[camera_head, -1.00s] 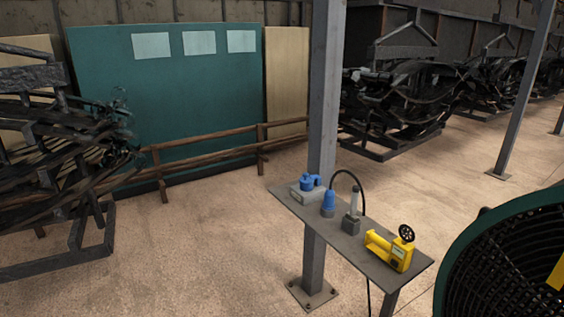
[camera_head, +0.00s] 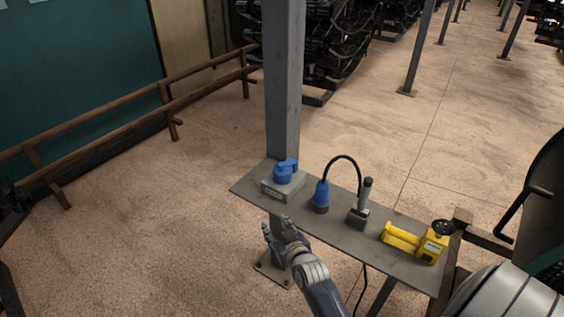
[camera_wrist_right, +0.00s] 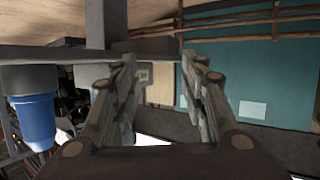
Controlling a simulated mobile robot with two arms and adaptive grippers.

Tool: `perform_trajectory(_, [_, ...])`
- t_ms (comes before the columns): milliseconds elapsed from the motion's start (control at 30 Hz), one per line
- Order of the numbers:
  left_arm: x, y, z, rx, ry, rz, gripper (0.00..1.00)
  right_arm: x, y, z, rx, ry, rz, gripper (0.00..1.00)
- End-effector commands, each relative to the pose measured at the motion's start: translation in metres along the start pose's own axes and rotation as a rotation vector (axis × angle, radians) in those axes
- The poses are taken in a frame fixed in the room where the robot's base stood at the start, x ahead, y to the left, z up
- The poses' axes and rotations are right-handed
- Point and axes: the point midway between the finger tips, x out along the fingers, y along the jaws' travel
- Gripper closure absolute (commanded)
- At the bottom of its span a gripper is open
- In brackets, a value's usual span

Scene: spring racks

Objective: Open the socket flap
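The grey socket box (camera_head: 283,187) sits on the left end of the shelf. Its blue flap (camera_head: 286,171) is on top and looks closed. My right gripper (camera_head: 279,228) is open and empty, just in front of the shelf's near left edge, below and apart from the socket in the head view. In the right wrist view its two fingers (camera_wrist_right: 163,75) are spread with nothing between them. A blue plug (camera_head: 321,195) stands right of the socket; it also shows at the left of the wrist view (camera_wrist_right: 33,120). I cannot make out the socket in the wrist view. My left gripper is not in view.
The grey shelf (camera_head: 345,232) also bears a grey block with an upright handle (camera_head: 361,207) and a yellow device (camera_head: 420,240). A black cable (camera_head: 343,157) arches from the plug. A grey post (camera_head: 284,90) rises behind the socket. Floor left of the shelf is clear.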

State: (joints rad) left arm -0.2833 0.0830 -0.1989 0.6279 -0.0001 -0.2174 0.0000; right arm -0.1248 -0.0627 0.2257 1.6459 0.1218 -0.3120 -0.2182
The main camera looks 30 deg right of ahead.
Motion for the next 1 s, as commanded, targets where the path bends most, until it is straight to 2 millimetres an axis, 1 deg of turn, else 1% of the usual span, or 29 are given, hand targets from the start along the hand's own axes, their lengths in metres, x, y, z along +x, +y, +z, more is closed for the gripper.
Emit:
perform_trajectory(33, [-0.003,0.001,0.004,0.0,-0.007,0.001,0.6,0.004,0.013,-0.029,0.019,0.071,0.037,0.6])
perform_trajectory(100, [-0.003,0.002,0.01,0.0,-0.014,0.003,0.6,0.01,0.028,-0.05,0.041,0.149,0.081,0.6])
perform_trajectory(200, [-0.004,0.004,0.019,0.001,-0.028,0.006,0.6,0.014,0.045,-0.076,0.063,0.242,0.137,0.6])
perform_trajectory(300, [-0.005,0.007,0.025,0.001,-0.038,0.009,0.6,0.014,0.059,-0.094,0.08,0.311,0.184,0.6])
perform_trajectory(433, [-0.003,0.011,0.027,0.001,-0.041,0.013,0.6,0.017,0.069,-0.106,0.092,0.359,0.219,0.6])
perform_trajectory(567, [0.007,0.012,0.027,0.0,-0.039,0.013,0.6,0.029,0.074,-0.11,0.092,0.367,0.224,0.6])
perform_trajectory(800, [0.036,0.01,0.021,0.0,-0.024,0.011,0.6,0.071,0.084,-0.123,0.092,0.367,0.222,0.6])
perform_trajectory(1000, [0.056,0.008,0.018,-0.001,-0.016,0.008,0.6,0.098,0.09,-0.134,0.092,0.365,0.222,0.6])
